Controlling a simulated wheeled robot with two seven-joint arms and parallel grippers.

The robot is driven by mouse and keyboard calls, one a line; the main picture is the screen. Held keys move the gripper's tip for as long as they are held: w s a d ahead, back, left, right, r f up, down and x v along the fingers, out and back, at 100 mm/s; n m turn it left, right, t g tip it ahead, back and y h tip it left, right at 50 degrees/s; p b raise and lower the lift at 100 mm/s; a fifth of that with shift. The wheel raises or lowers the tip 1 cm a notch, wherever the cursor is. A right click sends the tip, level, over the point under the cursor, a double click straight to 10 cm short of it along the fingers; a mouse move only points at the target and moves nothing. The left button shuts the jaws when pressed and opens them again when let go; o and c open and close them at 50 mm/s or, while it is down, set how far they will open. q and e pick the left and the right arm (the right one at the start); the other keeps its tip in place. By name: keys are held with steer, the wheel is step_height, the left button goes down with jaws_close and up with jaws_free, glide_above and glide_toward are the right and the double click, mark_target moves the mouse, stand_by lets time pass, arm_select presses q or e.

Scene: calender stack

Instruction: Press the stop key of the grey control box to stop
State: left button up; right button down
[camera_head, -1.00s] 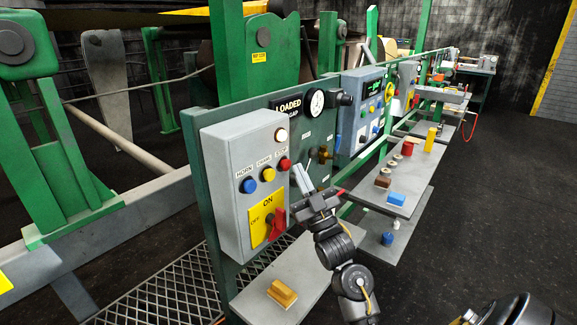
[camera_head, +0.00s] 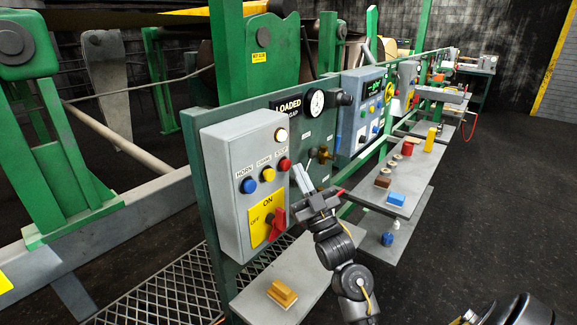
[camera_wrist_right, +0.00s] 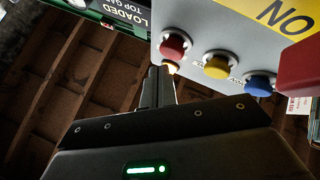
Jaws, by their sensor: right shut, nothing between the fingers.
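The grey control box (camera_head: 222,185) hangs on a green panel in the head view. Its front carries a blue button (camera_head: 249,186), a yellow button (camera_head: 269,174) and the red stop key (camera_head: 285,164). A pale lamp (camera_head: 281,135) sits above them. My right gripper (camera_head: 299,170) is shut and empty, its fingertips just right of the red key. In the right wrist view, the red key (camera_wrist_right: 174,46) is just above the fingertips (camera_wrist_right: 158,72), with an orange glow beside them. Contact is not clear. My left gripper is not in view.
A red switch handle (camera_head: 278,223) on a yellow ON/OFF plate sits low on the box. A LOADED sign (camera_head: 287,104) and a gauge (camera_head: 316,102) are to the right. A shelf (camera_head: 300,262) with a yellow block (camera_head: 282,293) lies below. Dark floor is open at right.

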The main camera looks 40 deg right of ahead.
steer(key=shift+w, duration=0.15)
stand_by(0.4)
steer(key=shift+w+a, duration=0.15)
steer(key=shift+w, duration=0.1)
steer(key=shift+w+a, duration=0.15)
steer(key=shift+w, duration=0.35)
stand_by(1.0)
steer(key=shift+s, duration=0.1)
steer(key=shift+s+d, duration=0.25)
steer(key=shift+s, duration=0.6)
steer(key=shift+s+d+p, duration=0.25)
steer(key=shift+s, duration=0.55)
steer(key=shift+s+d+p, duration=0.25)
steer(key=shift+s, duration=0.55)
steer(key=shift+s+d+p, duration=0.25)
steer(key=shift+s, duration=0.55)
steer(key=shift+f, duration=0.1)
